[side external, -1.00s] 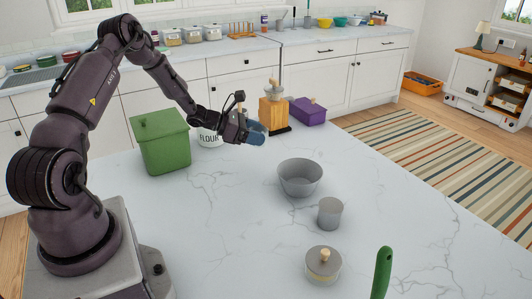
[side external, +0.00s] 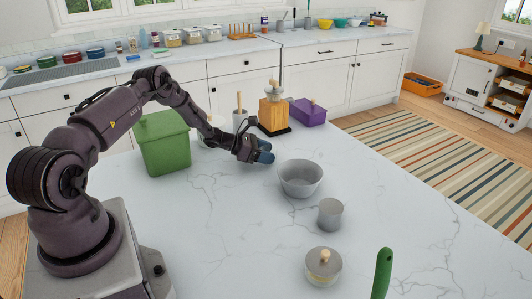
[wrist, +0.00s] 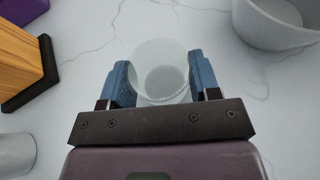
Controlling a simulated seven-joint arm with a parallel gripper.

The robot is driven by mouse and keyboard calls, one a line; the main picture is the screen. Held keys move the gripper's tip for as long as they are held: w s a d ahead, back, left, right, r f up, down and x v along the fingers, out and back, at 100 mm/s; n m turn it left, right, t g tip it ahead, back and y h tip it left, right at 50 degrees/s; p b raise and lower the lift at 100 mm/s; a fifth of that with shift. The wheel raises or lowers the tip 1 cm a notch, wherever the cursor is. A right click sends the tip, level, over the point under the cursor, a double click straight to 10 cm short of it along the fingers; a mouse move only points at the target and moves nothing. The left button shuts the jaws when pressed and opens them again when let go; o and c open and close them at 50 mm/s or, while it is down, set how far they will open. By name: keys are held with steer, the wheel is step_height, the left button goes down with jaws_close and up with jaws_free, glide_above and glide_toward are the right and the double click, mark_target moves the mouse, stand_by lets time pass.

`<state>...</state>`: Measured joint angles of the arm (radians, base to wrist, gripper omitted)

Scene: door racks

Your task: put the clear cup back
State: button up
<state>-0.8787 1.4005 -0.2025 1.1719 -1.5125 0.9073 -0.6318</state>
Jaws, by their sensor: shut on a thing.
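The clear cup (wrist: 163,75) is between the two blue fingertips of my gripper (wrist: 162,82) in the wrist view, its round mouth facing the camera. My gripper is shut on it. In the side external view my gripper (side external: 265,152) is low over the marble counter, left of and behind the grey bowl. The cup is hard to make out there. I cannot tell whether its base touches the counter.
A grey bowl (side external: 300,180), grey cup (side external: 330,214) and lidded canister (side external: 323,266) stand toward the front. A wooden block (side external: 273,114), purple box (side external: 308,112), grey holder (side external: 240,121) and green bin (side external: 163,146) stand behind.

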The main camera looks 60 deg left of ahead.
steer(key=shift+f, duration=0.1)
steer(key=o, duration=1)
